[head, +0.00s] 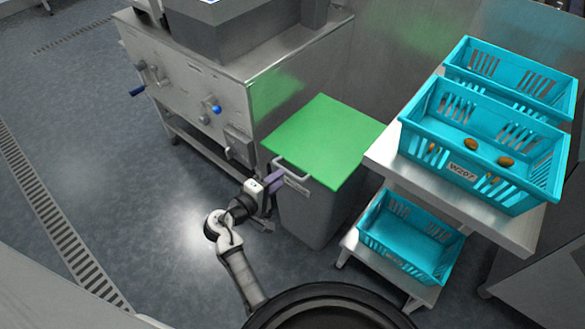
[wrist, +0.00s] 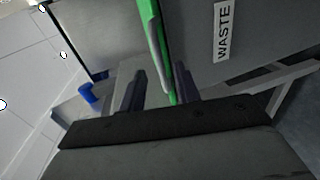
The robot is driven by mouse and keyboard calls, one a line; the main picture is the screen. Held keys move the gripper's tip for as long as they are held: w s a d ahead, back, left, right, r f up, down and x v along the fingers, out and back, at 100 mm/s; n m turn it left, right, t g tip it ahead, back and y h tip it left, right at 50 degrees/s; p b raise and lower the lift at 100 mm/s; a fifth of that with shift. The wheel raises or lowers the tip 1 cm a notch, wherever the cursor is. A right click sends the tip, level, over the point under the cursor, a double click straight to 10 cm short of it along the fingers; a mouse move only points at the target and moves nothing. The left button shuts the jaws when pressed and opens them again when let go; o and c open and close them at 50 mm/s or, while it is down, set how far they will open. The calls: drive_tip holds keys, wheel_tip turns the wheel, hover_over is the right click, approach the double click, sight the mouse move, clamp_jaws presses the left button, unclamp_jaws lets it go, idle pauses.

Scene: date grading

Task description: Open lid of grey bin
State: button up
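The grey bin (head: 312,215) stands on the floor between the steel machine and the rack. Its green lid (head: 325,140) lies flat and shut on top. A pale bar handle (head: 290,169) sticks out from the lid's front edge. My gripper (head: 271,180) is at the front of the bin, just by the handle's left end. In the wrist view the two dark fingers (wrist: 160,88) stand apart, with the green lid edge (wrist: 155,35) and a pale bar running between them. Whether they touch the bar is unclear. A "WASTE" label (wrist: 222,32) shows on the bin's front.
A steel machine (head: 215,100) with blue-handled valves stands close on the left. A steel rack (head: 384,160) close on the right carries turquoise crates (head: 480,150), one holding several dates, with another crate (head: 405,235) below. Open floor lies left, with a drain grate (head: 55,225).

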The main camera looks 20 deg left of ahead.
drive_tip(key=x, duration=0.7)
drive_tip(key=shift+w, duration=0.25)
clamp_jaws()
